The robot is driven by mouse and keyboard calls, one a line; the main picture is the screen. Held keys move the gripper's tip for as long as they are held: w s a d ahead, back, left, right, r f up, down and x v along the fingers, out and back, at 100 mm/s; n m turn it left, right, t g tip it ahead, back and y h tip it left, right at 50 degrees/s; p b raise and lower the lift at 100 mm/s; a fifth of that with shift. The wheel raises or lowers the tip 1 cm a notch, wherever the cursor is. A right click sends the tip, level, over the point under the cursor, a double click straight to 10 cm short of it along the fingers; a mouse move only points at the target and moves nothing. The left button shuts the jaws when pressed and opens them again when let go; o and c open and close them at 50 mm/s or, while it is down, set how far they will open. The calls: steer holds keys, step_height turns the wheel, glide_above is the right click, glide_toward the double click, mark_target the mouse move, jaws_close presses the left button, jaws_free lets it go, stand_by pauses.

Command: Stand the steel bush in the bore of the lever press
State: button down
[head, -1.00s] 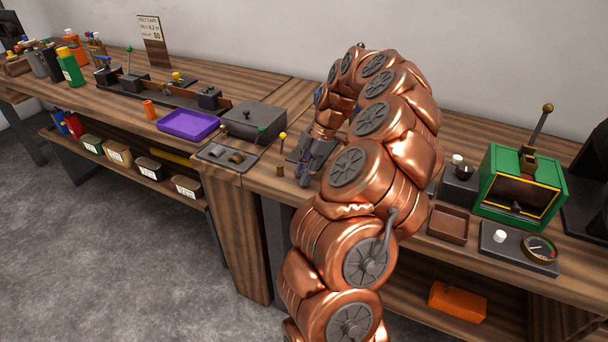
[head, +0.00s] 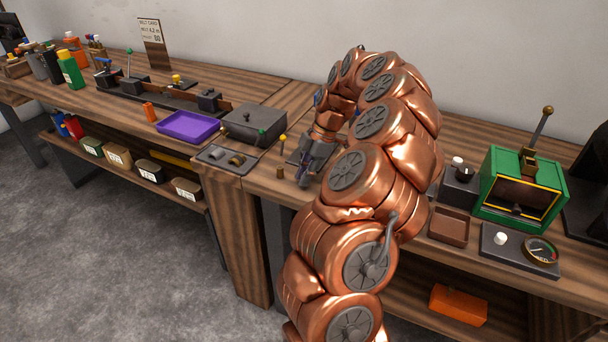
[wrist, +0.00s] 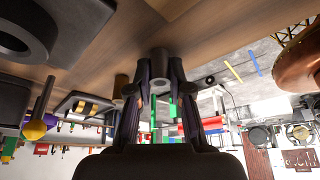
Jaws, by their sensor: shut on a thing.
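The steel bush (wrist: 160,62), a small grey cylinder, is held between the fingertips of my gripper (wrist: 158,80) in the wrist view. In the head view my gripper (head: 304,181) is low over the front of the bench, and the bush cannot be made out there. The lever press, with a yellow-knobbed lever (head: 283,138), is just behind and left of my gripper, partly hidden by my arm. In the wrist view a dark block with a round ring and opening (wrist: 25,35), which looks like the press bore, lies at upper left, apart from the bush.
A small brown cylinder (head: 280,172) stands on the bench left of my gripper. A dark tray (head: 217,162) with small parts, a grey box (head: 254,124) and a purple tray (head: 187,127) are farther left. A brown tray (head: 448,226) and green press-like machine (head: 519,184) stand right.

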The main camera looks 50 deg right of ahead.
steer(key=shift+r, duration=0.15)
steer(key=shift+r, duration=2.1)
steer(key=shift+r, duration=0.1)
steer(key=w+d+r+m+t+h+p, duration=0.2)
steer(key=w+d+r+m+p, duration=0.3)
steer(key=m, duration=0.7)
steer(key=shift+w+d+r+m+t+h+p, duration=0.25)
steer(key=shift+w+d+h+p, duration=0.7)
steer(key=shift+d+p, duration=1.2)
steer(key=shift+f+b, duration=0.15)
steer(key=shift+b, duration=0.65)
steer(key=shift+f+b, duration=1.7)
steer(key=shift+f, duration=1.1)
